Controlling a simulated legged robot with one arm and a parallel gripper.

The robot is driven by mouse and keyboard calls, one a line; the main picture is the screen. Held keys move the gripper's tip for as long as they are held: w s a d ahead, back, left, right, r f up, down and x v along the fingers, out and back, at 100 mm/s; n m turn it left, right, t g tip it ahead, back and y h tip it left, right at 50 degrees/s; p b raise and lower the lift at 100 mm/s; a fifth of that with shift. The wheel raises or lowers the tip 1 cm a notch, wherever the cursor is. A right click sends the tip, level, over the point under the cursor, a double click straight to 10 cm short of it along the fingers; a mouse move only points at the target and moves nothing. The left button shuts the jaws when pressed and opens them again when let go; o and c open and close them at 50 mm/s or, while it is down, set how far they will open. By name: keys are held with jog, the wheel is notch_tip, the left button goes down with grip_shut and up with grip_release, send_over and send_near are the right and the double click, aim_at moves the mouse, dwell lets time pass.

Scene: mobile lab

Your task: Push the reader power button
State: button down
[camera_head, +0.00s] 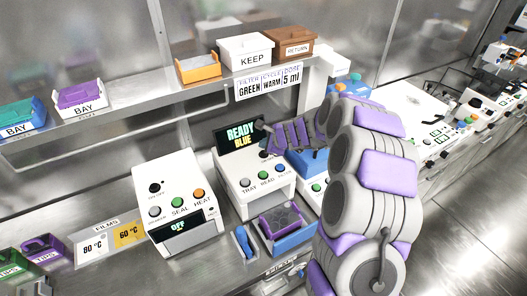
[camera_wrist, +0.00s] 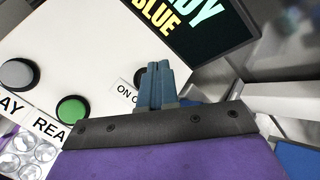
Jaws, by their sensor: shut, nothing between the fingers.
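The reader (camera_head: 254,194) is a white box with a dark screen (camera_head: 240,134) reading "READY BLUE" in the head view. Its sloped front has a grey button (camera_head: 245,182) and a green button (camera_head: 268,178) above the labels TRAY and READ. In the wrist view, a dark round power button (camera_wrist: 139,76) sits beside a partly covered "ON O..." label (camera_wrist: 127,93). My gripper (camera_wrist: 160,68) is shut and empty, its blue fingertips over the panel just right of that button, partly covering it. Whether they touch is unclear.
Left of the reader stands a white sealer (camera_head: 183,207) with an "OFF" display. A blue tray with a purple block (camera_head: 281,219) lies in front. A shelf (camera_head: 130,107) with bins runs behind.

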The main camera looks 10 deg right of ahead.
notch_tip(320, 180, up, 5)
jog(key=p, duration=0.5)
jog(key=shift+r, duration=0.2)
